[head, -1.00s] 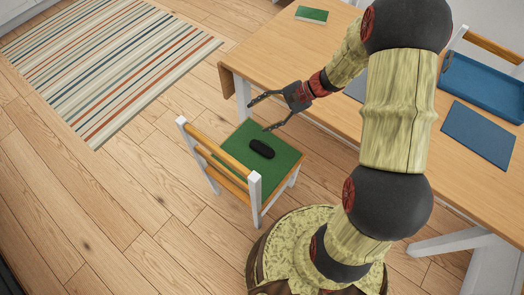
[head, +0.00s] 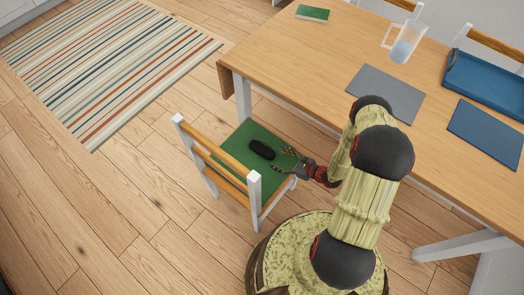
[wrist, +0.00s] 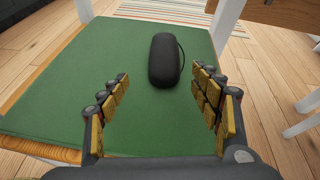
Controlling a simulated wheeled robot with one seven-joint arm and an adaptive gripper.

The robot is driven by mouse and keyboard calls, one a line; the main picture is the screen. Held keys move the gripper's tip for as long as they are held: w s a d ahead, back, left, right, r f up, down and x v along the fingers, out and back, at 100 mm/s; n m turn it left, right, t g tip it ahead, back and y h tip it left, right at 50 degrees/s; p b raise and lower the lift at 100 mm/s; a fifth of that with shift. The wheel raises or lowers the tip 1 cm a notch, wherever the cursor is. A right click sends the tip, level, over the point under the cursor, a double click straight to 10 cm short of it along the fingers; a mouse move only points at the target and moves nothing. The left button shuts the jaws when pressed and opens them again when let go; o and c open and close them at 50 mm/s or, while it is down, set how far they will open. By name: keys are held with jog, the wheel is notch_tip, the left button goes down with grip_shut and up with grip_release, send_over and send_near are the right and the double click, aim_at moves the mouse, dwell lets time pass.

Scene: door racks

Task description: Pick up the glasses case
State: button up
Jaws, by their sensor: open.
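The black glasses case (head: 262,150) lies on the green seat of a chair (head: 242,139). In the wrist view the case (wrist: 164,60) lies ahead of my gripper (wrist: 161,80), between the lines of its two fingers and nearer the right finger. My gripper (head: 289,160) is open and empty, low over the right side of the seat, and points left at the case. The fingers look apart from the case. The whole case shows in the wrist view.
The chair's backrest (head: 215,157) stands left of the case. The wooden table (head: 310,72) is behind and to the right, with a green book (head: 312,13), a pitcher (head: 405,42), a grey mat (head: 385,92), a blue mat (head: 486,133) and a blue tray (head: 485,82).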

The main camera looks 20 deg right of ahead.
aim_at(272, 154)
jog(key=b+x, duration=0.1)
jog(key=x, duration=0.2)
jog(key=b+x, duration=0.1)
jog(key=x, duration=0.2)
jog(key=shift+w+d+f, duration=0.2)
jog(key=shift+w+f, duration=0.05)
jog(key=shift+w, duration=0.2)
jog(key=shift+c, duration=0.7)
jog(key=c, duration=1.1)
